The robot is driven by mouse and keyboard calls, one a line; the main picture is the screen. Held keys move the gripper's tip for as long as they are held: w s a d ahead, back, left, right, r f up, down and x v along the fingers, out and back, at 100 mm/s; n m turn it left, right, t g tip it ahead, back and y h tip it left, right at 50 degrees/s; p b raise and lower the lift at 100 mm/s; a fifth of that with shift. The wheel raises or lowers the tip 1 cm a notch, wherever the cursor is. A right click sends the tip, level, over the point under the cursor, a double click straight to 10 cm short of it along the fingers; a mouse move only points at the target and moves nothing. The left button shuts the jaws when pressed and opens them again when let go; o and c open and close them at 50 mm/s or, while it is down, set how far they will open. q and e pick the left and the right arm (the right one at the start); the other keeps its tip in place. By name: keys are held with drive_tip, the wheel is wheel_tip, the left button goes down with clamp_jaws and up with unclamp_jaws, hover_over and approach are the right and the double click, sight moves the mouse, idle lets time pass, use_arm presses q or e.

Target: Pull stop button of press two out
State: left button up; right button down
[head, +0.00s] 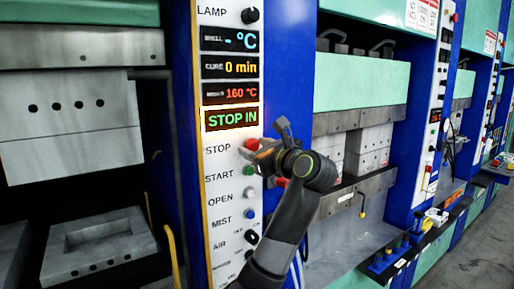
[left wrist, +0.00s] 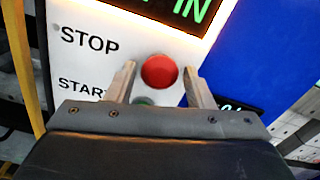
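The press's control panel in the head view has a red stop button (head: 252,144) beside the word STOP. The lit display (head: 231,118) above it reads STOP IN in green. My left gripper (head: 263,141) is at the button, its fingers open. In the left wrist view the round red button (left wrist: 159,71) shows between the two open fingertips (left wrist: 159,68), with a gap on each side. Whether the fingers reach past the button's head cannot be told. My right gripper is not in view.
Below are a green start button (head: 249,170), a white open button (head: 249,193) and further controls. A black lamp knob (head: 250,15) sits at the panel top. Blue columns flank the panel. An open press (head: 75,130) stands left; another press (head: 370,85) stands right, with a ledge of small items.

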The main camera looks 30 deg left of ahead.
use_arm(q)
clamp_jaws()
drive_tip(key=shift+s+d+f+b, duration=0.2)
drive_tip(key=shift+s+d+b, duration=0.05)
drive_tip(key=shift+d+b, duration=0.35)
drive_tip(key=shift+d+r, duration=0.1)
drive_tip(key=shift+c, duration=0.4)
unclamp_jaws()
drive_tip(key=o, duration=0.3)
drive_tip(key=shift+s+d+r, duration=0.1)
drive_tip(key=shift+d, duration=0.05)
drive_tip(key=shift+o, duration=0.2)
